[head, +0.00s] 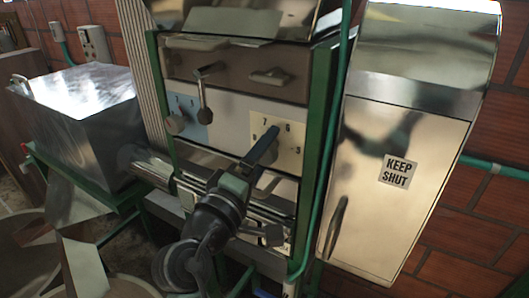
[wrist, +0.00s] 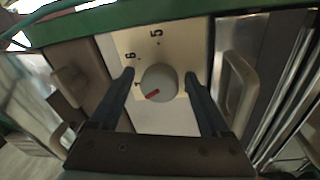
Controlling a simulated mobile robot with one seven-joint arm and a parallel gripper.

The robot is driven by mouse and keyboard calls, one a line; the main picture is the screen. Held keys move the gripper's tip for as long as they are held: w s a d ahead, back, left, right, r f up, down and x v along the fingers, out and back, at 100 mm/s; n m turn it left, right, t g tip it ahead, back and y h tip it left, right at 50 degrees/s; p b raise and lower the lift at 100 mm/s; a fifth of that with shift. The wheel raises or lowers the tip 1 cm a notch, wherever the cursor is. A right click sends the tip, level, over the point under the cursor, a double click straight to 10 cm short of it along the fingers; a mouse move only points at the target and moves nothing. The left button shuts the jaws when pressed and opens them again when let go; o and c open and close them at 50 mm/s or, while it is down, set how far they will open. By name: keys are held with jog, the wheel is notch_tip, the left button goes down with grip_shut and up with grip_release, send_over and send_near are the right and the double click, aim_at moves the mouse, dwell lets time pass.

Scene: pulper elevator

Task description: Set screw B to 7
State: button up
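A round grey knob (wrist: 160,80) with a red mark sits on a cream dial plate (wrist: 141,43) in the wrist view. The numbers 5 and 6 are readable, with a partly hidden figure that looks like 7 at the knob's left. The red mark points to the lower left, a little below that figure. My gripper (wrist: 158,75) is open, one finger on each side of the knob; I cannot tell whether either touches. In the head view, my gripper (head: 271,137) covers the knob on the cream plate (head: 287,158). No letter B is readable.
A latch handle (head: 270,77) is above. A cabinet marked KEEP SHUT (head: 398,172) stands right, a metal box (head: 85,92) left.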

jog(key=b+v, duration=0.5)
jog(key=v, duration=0.8)
jog(key=shift+w, duration=0.1)
